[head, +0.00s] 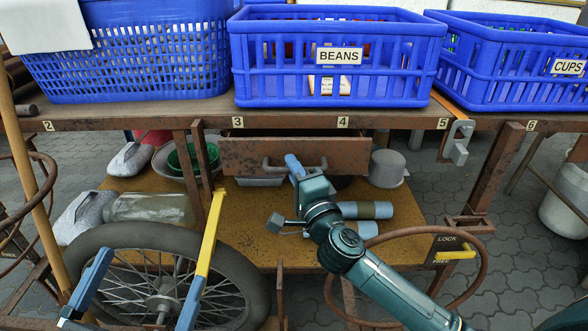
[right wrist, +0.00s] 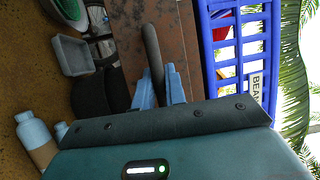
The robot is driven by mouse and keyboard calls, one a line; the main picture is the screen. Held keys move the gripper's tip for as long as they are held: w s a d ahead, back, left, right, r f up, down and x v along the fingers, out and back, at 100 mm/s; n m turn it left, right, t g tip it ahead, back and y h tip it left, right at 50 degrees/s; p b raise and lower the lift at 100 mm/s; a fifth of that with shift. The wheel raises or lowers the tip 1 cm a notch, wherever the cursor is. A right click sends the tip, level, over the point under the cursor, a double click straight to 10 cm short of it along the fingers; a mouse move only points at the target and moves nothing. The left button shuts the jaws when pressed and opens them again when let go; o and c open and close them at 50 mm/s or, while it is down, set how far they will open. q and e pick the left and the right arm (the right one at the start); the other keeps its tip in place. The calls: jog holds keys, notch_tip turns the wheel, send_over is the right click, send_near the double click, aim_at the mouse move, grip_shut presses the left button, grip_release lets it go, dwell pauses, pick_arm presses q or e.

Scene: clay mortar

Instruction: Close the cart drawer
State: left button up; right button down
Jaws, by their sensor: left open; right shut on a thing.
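The cart drawer (head: 240,158) is a rusty brown box under the cart top, between labels 3 and 4. A dark gap shows above its front, so it looks partly pulled out. Its face also shows in the right wrist view (right wrist: 185,40). Its grey bar handle (head: 272,169) runs across the front. My right gripper (head: 293,166) is shut on the handle, which passes between its blue fingers in the right wrist view (right wrist: 154,60). My left gripper (head: 148,268) is open and empty at the lower left, in front of the cart wheel.
Blue crates, including one labelled BEANS (head: 300,85), stand on the cart top (head: 215,116). The lower shelf (head: 262,225) holds bowls, bottles and a grey pot (head: 386,170). A spoked wheel (head: 235,270) and yellow bar (head: 210,235) stand at left. A LOCK/FREE lever (head: 457,255) is at right.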

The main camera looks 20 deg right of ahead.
jog(key=w, duration=0.2)
jog(key=w+d+p, duration=0.1)
jog(key=shift+w+d+r, duration=0.1)
jog(key=shift+w, duration=0.25)
jog(key=c, duration=1.8)
grip_release()
jog(key=shift+w, duration=0.1)
jog(key=o, duration=0.3)
pick_arm(q)
jog(key=shift+s+d+f+n+g+y, duration=0.1)
jog(key=shift+s+f+n+g+y, duration=0.25)
jog(key=shift+f+n+y, duration=0.4)
pick_arm(e)
jog(key=shift+o, duration=0.2)
jog(key=shift+f, duration=0.2)
pick_arm(q)
jog(key=shift+f+h, duration=0.2)
jog(key=shift+h, duration=0.05)
